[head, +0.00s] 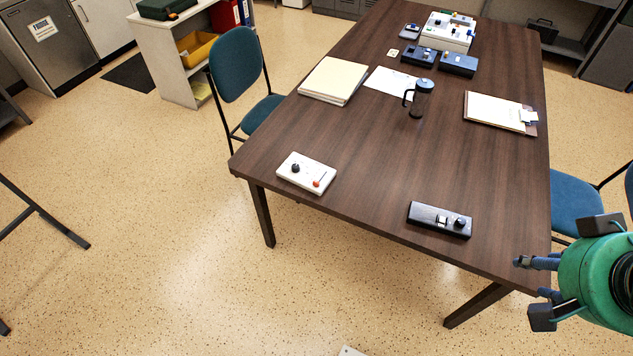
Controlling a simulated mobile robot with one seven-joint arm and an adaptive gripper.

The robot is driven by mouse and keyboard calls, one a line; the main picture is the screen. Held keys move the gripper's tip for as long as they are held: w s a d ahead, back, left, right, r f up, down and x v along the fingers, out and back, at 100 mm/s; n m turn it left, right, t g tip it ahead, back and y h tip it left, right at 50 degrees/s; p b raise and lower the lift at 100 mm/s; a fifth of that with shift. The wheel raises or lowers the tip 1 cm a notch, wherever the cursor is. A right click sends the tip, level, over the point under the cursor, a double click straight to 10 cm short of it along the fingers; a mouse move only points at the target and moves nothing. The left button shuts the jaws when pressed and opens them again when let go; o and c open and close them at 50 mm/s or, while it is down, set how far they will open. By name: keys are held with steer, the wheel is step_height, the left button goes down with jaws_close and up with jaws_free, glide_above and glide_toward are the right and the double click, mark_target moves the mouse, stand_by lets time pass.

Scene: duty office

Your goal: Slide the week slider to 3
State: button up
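A white control box (306,173) lies on the near left part of the brown table (350,130). It has a black knob (295,168) and a small orange-red handle (317,183). A black control box (440,220) lies near the table's front edge, with a pale switch-like part and a black knob (460,223). No week label or number is readable, so I cannot tell which control is the week slider. My gripper (533,278) is at the lower right, beyond the table's front right corner. Its fingers are apart, with nothing seen between them. It touches neither box.
A dark cup (419,99), a clipboard (497,112), a paper stack (333,80) and several devices, including a white one (448,32), are on the table. Blue chairs stand left (236,66) and right (578,203). The table's front middle is clear.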

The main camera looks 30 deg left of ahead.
steer(key=shift+w+a+r, duration=0.1)
steer(key=shift+w, duration=0.1)
jaws_close()
steer(key=w+a+n+g+p, duration=0.1)
steer(key=w+a+n+p, duration=0.2)
steer(key=w+a+n, duration=0.85)
steer(key=w+a+f+n+p, duration=0.3)
steer(key=w+a+f+n, duration=0.25)
steer(key=w+a, duration=0.5)
steer(key=w+a+f+n+g+p, duration=0.1)
steer(key=a+f+n, duration=0.4)
steer(key=a, duration=0.3)
steer(key=a+f+n+p, duration=0.1)
steer(key=a+f+n, duration=0.3)
steer(key=a, duration=0.3)
steer(key=s+a+f+n+p, duration=0.3)
steer(key=a+f+n, duration=0.6)
steer(key=a+f, duration=0.5)
steer(key=shift+s+a+f+g, duration=0.25)
steer(key=shift+s+a+g, duration=0.15)
steer(key=shift+s+a, duration=0.5)
